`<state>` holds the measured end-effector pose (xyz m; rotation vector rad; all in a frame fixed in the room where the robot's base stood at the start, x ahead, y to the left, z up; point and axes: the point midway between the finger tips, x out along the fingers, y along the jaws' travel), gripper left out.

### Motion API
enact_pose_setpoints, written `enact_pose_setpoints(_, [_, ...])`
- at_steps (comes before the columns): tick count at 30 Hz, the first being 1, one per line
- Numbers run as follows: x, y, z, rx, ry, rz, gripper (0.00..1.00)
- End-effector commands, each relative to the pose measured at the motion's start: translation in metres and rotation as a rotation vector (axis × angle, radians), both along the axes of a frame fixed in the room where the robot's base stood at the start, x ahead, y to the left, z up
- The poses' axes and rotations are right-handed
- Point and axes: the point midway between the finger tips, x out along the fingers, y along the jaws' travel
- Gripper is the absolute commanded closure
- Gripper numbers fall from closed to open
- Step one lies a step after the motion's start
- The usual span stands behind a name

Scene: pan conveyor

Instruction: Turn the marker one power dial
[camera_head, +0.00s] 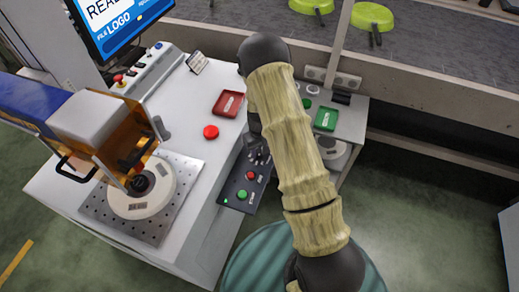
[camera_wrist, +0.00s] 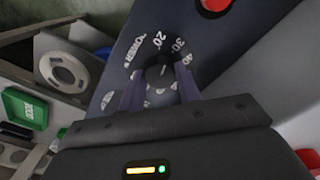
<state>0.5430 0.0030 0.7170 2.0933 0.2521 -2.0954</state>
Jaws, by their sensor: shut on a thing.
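The power dial (camera_wrist: 160,72) is a dark round knob with a white pointer line, on a dark control panel (camera_wrist: 215,45). White numbers and the word POWER ring it in the wrist view. My gripper (camera_wrist: 160,90) is shut on the dial, one finger on each side. The pointer stands near the top of the ring, between the 20 and the 30. In the head view the panel (camera_head: 236,193) sits on the side of the white machine. My arm hides part of the panel there, and the dial is hard to make out.
A red button (camera_head: 251,175) and a green button (camera_head: 242,194) sit on the panel. A red tray (camera_head: 228,104), a red knob (camera_head: 211,132) and a green tray (camera_head: 326,119) lie nearby. A laser head (camera_head: 125,140) stands at left. A conveyor (camera_head: 425,55) with green pans runs behind.

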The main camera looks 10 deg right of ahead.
Motion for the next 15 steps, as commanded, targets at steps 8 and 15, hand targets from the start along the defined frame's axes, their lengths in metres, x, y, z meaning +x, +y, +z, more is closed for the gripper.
enact_pose_setpoints(8, [0.0011, 0.0000, 0.0016, -0.001, -0.003, -0.262, 0.90])
enact_pose_setpoints(15, [0.0013, -0.0005, 0.0017, -0.001, -0.003, -0.492, 0.90])
